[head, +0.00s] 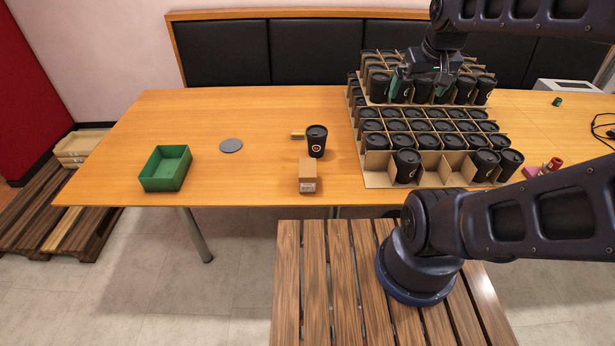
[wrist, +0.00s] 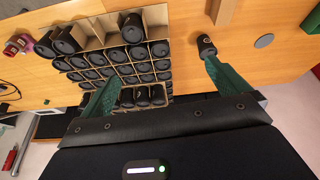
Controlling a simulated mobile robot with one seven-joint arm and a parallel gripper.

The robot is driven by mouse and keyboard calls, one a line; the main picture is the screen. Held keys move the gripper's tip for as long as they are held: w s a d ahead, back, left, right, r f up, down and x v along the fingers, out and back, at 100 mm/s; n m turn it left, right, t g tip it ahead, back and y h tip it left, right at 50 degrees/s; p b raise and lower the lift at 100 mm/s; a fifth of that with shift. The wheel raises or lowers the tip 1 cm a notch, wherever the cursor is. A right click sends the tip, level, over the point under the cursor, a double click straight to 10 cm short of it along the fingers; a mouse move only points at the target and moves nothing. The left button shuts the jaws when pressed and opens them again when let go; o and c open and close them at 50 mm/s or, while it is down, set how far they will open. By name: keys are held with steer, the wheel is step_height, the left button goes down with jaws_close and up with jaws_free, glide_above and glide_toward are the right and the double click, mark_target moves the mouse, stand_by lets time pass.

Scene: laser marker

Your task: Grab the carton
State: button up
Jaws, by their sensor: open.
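A small brown cardboard carton (head: 308,176) with a pale label on its front stands near the front edge of the table in the head view. A brown box at the top edge of the wrist view (wrist: 223,11) appears to be the same carton. My gripper (head: 424,88) is at the back right, above the large cardboard cup tray, well away from the small carton. In the wrist view its two green fingers (wrist: 160,72) are spread apart, with nothing held between them.
A divided cardboard tray (head: 427,177) holds many black cups. A lone black cup (head: 316,141) and a small wooden block (head: 298,135) are just behind the carton. A grey disc (head: 231,145) and green bin (head: 166,168) are left. Red items (head: 551,165) lie right.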

steer(key=w+a+f+n+g, duration=0.1)
steer(key=w+a+f+n, duration=0.35)
steer(key=w, duration=0.35)
steer(key=n+g, duration=0.3)
steer(key=n, duration=0.9)
glide_toward(307, 175)
steer(key=w, duration=0.1)
steer(key=w+f, duration=0.1)
steer(key=w, duration=0.1)
steer(key=w+f, duration=0.1)
steer(key=shift+w+d+f, duration=0.2)
steer(key=shift+w+d, duration=0.1)
steer(key=shift+d, duration=0.1)
steer(key=shift+s+a+f+n, duration=0.1)
steer(key=shift+a+f+n, duration=0.15)
steer(key=shift+f, duration=5.55)
steer(key=c, duration=0.7)
steer(key=shift+r, duration=0.1)
